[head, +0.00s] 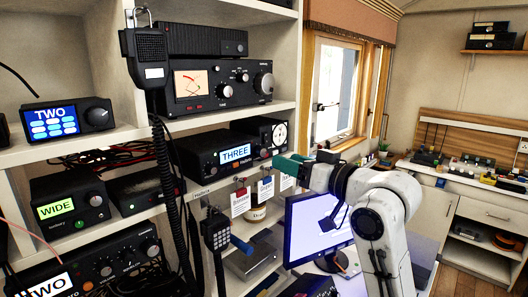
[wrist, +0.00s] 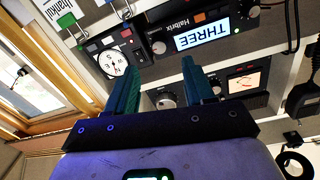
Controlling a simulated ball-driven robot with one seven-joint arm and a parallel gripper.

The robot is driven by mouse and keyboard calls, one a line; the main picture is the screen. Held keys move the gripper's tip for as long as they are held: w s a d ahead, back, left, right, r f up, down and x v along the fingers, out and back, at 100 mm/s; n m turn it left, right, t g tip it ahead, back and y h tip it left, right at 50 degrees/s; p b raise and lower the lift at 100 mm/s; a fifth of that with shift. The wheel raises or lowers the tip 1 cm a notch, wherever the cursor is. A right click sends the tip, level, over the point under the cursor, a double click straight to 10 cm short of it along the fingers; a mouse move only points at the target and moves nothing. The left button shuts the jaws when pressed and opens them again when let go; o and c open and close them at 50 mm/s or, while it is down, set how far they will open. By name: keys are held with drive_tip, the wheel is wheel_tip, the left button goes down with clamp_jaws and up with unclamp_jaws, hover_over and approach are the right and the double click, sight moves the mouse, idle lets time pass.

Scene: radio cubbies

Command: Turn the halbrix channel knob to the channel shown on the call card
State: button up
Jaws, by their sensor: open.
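The Halbrix radio (head: 205,158) is a black box on the middle shelf, with a lit display reading THREE (head: 236,153). The wrist view sees the radio (wrist: 172,14) upside down, with its Halbrix label and display (wrist: 203,34). My gripper (head: 284,165) has teal fingers, open and empty, in front of the shelf edge. In the wrist view my gripper (wrist: 158,85) has its fingers apart, below that knob. White cards (head: 240,203) hang under the shelf; their text is unclear.
A round-dial unit (head: 268,132) stands right of the radio. A larger radio with a meter (head: 210,85) is above. A corded handset (head: 146,58) hangs at left. A lit monitor (head: 318,228) is below my arm.

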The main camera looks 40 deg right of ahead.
sight(263, 153)
drive_tip(key=w+p, duration=0.1)
drive_tip(key=w, duration=0.6)
drive_tip(key=shift+w+p, duration=0.25)
drive_tip(key=shift+p, duration=0.15)
clamp_jaws()
